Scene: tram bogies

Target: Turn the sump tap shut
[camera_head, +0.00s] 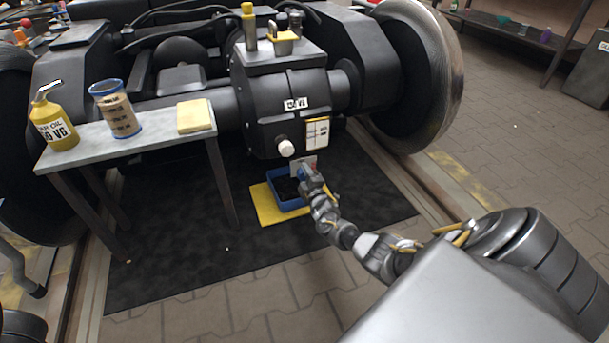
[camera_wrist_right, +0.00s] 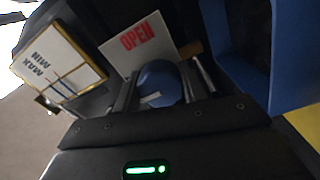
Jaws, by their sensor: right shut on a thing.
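The sump tap has a round blue knob (camera_wrist_right: 158,82) with a pale mark on it, seen in the right wrist view. My right gripper (camera_wrist_right: 165,92) has one finger on each side of the knob and is shut on it. A white plate (camera_wrist_right: 138,43) with red OPEN lettering stands just behind the knob. In the head view my right gripper (camera_head: 304,172) reaches under the black gear case (camera_head: 285,100), above the blue tray, and mostly hides the tap. My left gripper is in neither view.
The blue tray (camera_head: 278,182) stands on a yellow mat (camera_head: 264,207). A sight glass marked MAX and MIN (camera_wrist_right: 60,62) is close to my right gripper.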

